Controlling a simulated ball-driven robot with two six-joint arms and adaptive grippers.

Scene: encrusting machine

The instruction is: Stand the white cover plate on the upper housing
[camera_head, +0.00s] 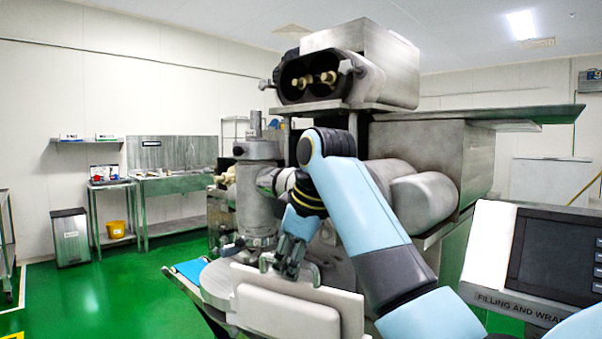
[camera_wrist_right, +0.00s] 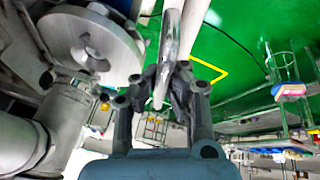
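The white cover plate (camera_head: 285,312) is low in the middle of the head view, its broad face toward me and its lower part cut off by the frame. My left gripper is not in view.
A grey vertical cylinder (camera_head: 257,200) stands just behind my right gripper. A round metal disc (camera_wrist_right: 92,40) is beside the plate in the wrist view. A control panel (camera_head: 550,255) stands at the right. Green floor (camera_head: 120,290) is open at the left.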

